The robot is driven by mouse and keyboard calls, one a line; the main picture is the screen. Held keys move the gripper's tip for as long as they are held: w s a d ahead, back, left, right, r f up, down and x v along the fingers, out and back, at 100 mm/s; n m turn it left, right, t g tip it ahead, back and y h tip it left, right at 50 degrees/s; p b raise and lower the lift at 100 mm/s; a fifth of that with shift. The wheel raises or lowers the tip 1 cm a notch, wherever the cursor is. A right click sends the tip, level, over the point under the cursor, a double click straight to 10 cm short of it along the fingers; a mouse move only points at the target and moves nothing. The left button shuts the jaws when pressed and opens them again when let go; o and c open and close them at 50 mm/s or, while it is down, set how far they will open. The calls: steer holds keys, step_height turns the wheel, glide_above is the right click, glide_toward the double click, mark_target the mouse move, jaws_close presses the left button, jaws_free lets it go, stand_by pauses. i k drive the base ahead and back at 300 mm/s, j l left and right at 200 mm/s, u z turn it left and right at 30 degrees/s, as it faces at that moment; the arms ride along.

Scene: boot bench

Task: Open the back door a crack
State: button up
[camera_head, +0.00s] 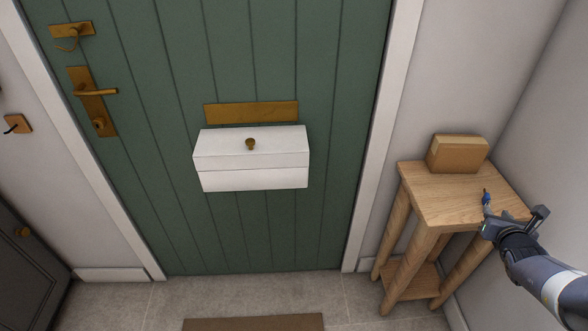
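The green plank door (290,225) fills the middle of the view and looks shut in its white frame (398,80). At its left edge is a brass plate with a lever handle (98,91), level, and a keyhole cylinder (100,123) below it. A brass fitting with a curved hook or loop (70,32) sits above. My gripper (514,216) is at the far right, over the side table's front edge, far from the handle. Its fingers are spread apart, with nothing visible between them. A small blue item (486,198) shows beside the left finger; I cannot tell whether they touch.
A wooden side table (435,205) holding a brown box (457,154) stands right of the door. A white letter box (252,160) hangs on the door under a brass flap (251,112). A dark cabinet (28,265) stands left. A brown mat (255,323) lies on the floor.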

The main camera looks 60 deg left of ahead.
mark_target(178, 69)
steer(key=u, duration=2.55)
